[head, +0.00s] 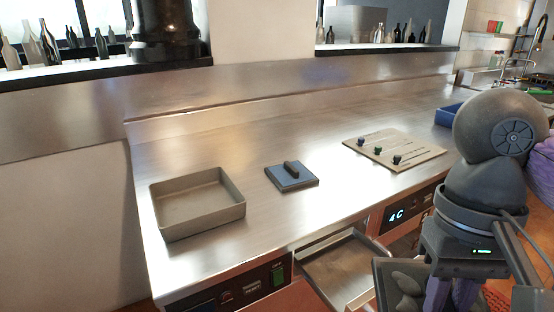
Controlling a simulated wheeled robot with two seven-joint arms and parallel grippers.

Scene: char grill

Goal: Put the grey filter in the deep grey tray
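The deep grey tray (170,230) is an empty, high-walled rectangular pan at the left end of the steel counter. A flat blue-grey square with a dark handle (291,178) lies on the counter to its right, apart from it; it may be the grey filter, but I cannot be sure. My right gripper (452,292) hangs at the lower right, in front of the counter and away from both. Its fingertips are cut off by the lower edge, so its opening is unclear. My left gripper is out of view.
A board with several small knobs (420,152) lies further right on the counter (250,220). An open metal drawer (345,268) juts out below the front edge. A dark holder with grey rounded shapes (402,284) is beside my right gripper. A blue bin (447,114) stands behind.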

